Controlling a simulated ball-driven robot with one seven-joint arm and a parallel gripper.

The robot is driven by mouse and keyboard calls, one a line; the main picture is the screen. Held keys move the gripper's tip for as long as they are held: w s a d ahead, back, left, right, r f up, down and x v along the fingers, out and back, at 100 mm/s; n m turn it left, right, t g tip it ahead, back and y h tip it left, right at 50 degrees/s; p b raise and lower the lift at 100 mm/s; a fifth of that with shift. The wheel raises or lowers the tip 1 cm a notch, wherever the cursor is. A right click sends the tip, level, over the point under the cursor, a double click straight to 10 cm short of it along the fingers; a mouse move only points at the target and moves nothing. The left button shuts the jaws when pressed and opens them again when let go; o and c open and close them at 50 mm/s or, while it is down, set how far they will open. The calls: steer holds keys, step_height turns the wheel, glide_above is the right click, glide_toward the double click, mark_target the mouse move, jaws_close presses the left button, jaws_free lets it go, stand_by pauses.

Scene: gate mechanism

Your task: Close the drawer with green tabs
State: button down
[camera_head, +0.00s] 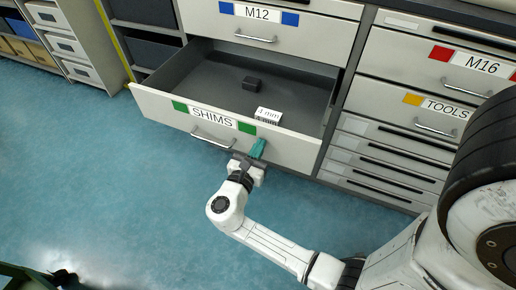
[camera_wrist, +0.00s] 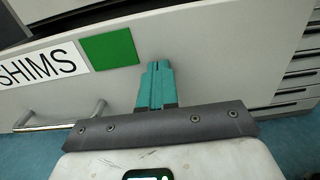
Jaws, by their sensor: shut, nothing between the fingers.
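The drawer with green tabs (camera_head: 285,143) is labelled SHIMS and stands pulled out of the cabinet. Its grey front also fills much of the wrist view (camera_wrist: 215,60), with one green tab (camera_wrist: 110,48) and the metal handle (camera_wrist: 62,122) to the left. My gripper (camera_head: 257,148) is at the drawer front, right of the handle and just below the right green tab. Its teal fingers (camera_wrist: 157,75) are together with nothing between them, pointing at the front panel. I cannot tell whether the fingertips touch the panel.
Inside the drawer lie a small dark block (camera_head: 252,84) and a white labelled piece (camera_head: 268,114). The M12 drawer (camera_head: 290,37) above and the M16 drawer (camera_head: 435,62) to the right look shut. Shelves stand at the left. The blue floor (camera_head: 110,190) in front is clear.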

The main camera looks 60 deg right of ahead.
steer(key=d, duration=1.6)
steer(key=shift+w+f+b, duration=0.15)
steer(key=shift+w+b, duration=0.05)
steer(key=shift+b, duration=0.2)
steer(key=d+b, duration=0.2)
steer(key=d, duration=0.4)
steer(key=d+b, duration=0.3)
steer(key=d, duration=0.3)
steer(key=d+b, duration=0.2)
steer(key=d, duration=0.3)
steer(key=shift+w+d+b, duration=0.35)
steer(key=shift+d+b, duration=0.05)
steer(key=shift+d, duration=0.2)
steer(key=shift+w+r, duration=0.1)
steer(key=shift+r, duration=0.25)
